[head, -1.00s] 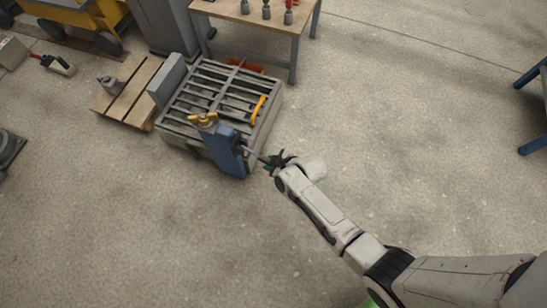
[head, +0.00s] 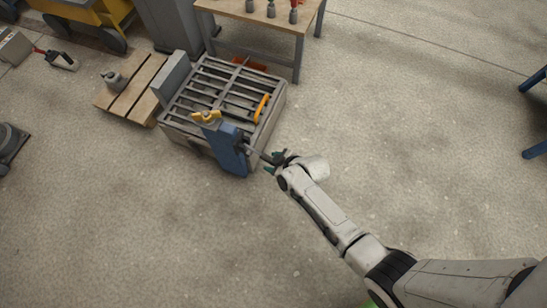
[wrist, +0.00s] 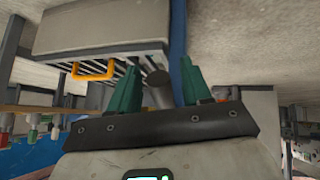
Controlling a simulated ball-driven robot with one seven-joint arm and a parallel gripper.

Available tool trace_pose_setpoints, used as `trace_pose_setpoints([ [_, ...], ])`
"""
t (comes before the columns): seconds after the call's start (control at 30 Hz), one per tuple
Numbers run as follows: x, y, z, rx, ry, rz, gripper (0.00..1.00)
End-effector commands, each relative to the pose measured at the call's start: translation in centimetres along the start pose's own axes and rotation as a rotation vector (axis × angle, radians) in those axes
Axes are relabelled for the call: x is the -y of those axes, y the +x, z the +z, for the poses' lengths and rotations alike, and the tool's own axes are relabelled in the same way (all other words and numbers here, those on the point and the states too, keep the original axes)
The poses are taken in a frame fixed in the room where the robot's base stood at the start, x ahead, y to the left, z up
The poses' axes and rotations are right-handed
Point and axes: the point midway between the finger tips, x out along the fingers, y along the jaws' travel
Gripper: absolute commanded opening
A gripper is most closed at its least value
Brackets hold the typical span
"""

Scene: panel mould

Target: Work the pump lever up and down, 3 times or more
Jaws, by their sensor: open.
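The blue pump (head: 229,152) stands at the near corner of a grey slatted frame, with a yellow piece on top. Its lever (head: 257,153) is a thin grey rod sticking out to the right, tilted slightly down in the picture. My gripper (head: 274,164) is at the lever's outer end. In the wrist view, my gripper (wrist: 161,67) has its green fingers apart. The round dark end of a grey rod (wrist: 158,78), apparently the lever, shows between them, nearer the left finger, with a clear gap to the right finger. Whether it touches the left finger cannot be told.
The slatted frame (head: 180,134) has an orange handle (head: 262,108), also seen in the wrist view (wrist: 94,71). A wooden pallet (head: 144,103) stands left, and a workbench (head: 285,27) behind.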

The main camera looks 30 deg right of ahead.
Motion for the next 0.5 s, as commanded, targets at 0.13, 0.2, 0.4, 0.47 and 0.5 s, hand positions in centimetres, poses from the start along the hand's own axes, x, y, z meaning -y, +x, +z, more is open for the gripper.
trace_pose_setpoints([
  [0.13,0.0,-2.0,-0.2,0.000,0.001,0.000,0.48],
  [0.2,0.0,-3.4,-0.2,0.001,0.001,0.000,0.48],
  [0.4,0.0,-7.3,-0.2,0.000,0.000,0.000,0.48],
  [0.47,0.0,-8.2,-0.2,0.000,0.000,0.001,0.48],
  [0.5,0.0,-8.8,-0.1,0.001,0.001,0.000,0.48],
])
